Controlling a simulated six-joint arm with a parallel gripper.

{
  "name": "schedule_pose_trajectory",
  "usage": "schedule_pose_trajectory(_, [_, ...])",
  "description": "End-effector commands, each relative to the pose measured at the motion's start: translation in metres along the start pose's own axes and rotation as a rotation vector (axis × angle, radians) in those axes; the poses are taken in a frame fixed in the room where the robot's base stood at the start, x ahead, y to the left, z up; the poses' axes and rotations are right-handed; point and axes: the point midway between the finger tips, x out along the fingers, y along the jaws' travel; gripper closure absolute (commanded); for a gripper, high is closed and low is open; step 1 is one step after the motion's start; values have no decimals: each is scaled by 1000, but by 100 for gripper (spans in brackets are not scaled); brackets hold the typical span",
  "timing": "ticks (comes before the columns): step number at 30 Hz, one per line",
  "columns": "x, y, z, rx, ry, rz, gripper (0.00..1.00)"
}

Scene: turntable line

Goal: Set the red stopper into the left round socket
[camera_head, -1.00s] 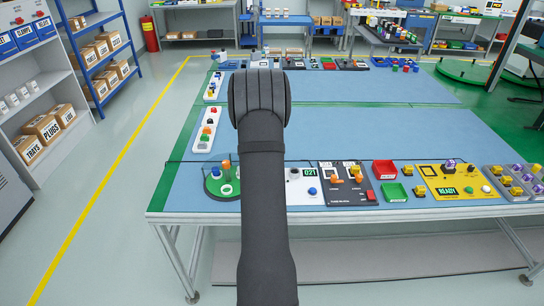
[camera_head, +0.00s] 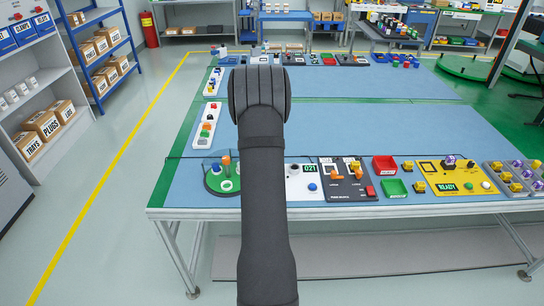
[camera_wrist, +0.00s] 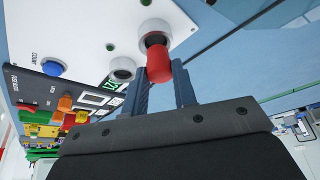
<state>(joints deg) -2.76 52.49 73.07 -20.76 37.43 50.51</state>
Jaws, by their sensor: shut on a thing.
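My gripper (camera_wrist: 168,85) is shut on the red stopper (camera_wrist: 159,66), whose body shows between the two fingertips in the wrist view. The far end of the stopper overlaps the dark hole of a white-rimmed round socket (camera_wrist: 154,27). How deep it sits there, I cannot tell. A second round socket (camera_wrist: 122,65) with a grey rim lies beside it, closer to the green display. Both are on a white panel (camera_wrist: 85,25), which also shows in the head view (camera_head: 302,197). In the head view my arm hides the gripper, the stopper and one socket.
The panel carries a blue button (camera_wrist: 53,68) and a green-digit display (camera_head: 310,169). A dark switch panel (camera_head: 346,190) stands to its right, and a round green fixture (camera_head: 218,187) to its left. Red (camera_head: 385,163) and green (camera_head: 395,187) bins stand further right.

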Motion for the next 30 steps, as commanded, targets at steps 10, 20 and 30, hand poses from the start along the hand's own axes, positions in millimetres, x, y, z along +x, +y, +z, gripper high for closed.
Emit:
schedule_pose_trajectory(10, [7,0,3,0,0,1,96])
schedule_pose_trajectory(20, [13,0,6,-1,-1,1,96])
schedule_pose_trajectory(30, [18,0,8,-1,0,0,96])
